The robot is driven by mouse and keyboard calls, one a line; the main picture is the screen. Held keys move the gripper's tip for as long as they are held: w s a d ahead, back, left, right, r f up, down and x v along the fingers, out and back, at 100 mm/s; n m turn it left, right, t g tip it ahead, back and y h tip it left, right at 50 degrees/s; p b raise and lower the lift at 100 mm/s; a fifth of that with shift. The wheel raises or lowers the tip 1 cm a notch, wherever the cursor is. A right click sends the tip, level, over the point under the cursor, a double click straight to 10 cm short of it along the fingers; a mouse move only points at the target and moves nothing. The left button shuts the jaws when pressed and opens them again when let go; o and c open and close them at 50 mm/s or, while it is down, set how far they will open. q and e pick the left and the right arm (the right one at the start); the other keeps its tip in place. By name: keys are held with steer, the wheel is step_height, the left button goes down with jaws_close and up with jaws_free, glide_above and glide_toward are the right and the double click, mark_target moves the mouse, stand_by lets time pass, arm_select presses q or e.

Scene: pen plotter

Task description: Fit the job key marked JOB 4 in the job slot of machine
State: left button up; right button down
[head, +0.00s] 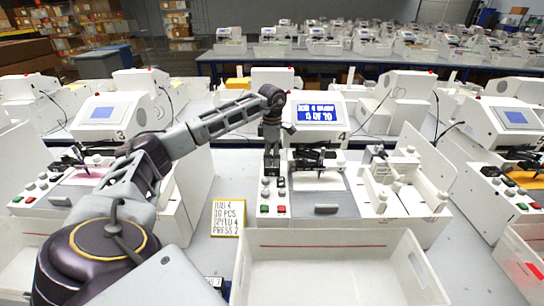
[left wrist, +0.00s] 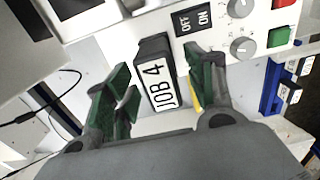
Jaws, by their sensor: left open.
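The black job key with the white JOB 4 label (left wrist: 158,86) stands at the white control panel (left wrist: 222,42), beside the OFF/ON switch, in the left wrist view. The slot itself is hidden, so I cannot tell how deep the key sits. My left gripper (left wrist: 157,68) is open, with its green-padded fingers on either side of the key and visible gaps beside it. In the head view, my left gripper (head: 271,158) points down at the left panel of machine 4 (head: 317,112), whose blue screen is lit. My right gripper is out of view.
A yellow job card (head: 227,217) lies left of a white open bin (head: 335,246) in front of the machine. A blue holder with labelled pieces (left wrist: 271,88) is near the panel. Similar machines stand on both sides, with a sloping white side wall (head: 420,145) at right.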

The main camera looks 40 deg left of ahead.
arm_select(q)
step_height(320, 180, up, 12)
stand_by(0.7)
steer(key=shift+f, duration=0.1)
stand_by(0.7)
